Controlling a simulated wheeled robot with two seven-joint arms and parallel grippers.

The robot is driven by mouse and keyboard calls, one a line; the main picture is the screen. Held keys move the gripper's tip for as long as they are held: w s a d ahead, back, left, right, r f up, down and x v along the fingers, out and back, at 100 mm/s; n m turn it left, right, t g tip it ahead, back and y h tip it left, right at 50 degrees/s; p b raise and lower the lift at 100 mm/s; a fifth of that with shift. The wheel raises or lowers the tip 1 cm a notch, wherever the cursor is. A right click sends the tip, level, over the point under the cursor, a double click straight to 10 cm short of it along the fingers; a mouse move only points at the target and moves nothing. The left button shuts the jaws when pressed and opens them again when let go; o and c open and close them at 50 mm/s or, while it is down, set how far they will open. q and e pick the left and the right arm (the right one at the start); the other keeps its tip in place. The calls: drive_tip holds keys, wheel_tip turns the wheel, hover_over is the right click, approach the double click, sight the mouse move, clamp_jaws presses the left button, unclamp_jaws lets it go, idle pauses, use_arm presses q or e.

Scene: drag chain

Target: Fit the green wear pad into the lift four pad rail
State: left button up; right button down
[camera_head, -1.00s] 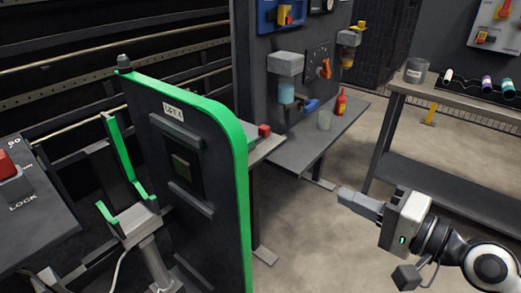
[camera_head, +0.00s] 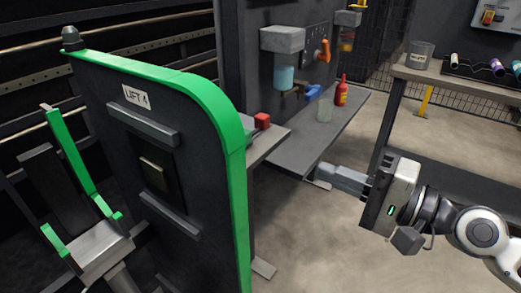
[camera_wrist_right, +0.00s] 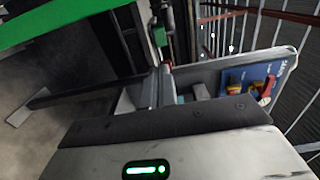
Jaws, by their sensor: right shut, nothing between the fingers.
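The lift four panel (camera_head: 185,140) is a dark upright plate with a green edge and a "LIFT 4" label, at left centre in the head view. I cannot tell for sure which part is the pad rail. My left gripper is out of view.
A green-edged lift fork (camera_head: 105,250) stands at left. A workbench (camera_head: 435,76) is at right. Open floor lies below my right gripper.

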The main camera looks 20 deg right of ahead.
sight(247, 141)
drive_tip(key=p+x, duration=0.6)
drive_tip(key=x, duration=0.7)
drive_tip(key=shift+w+a, duration=0.15)
drive_tip(key=shift+a, duration=0.05)
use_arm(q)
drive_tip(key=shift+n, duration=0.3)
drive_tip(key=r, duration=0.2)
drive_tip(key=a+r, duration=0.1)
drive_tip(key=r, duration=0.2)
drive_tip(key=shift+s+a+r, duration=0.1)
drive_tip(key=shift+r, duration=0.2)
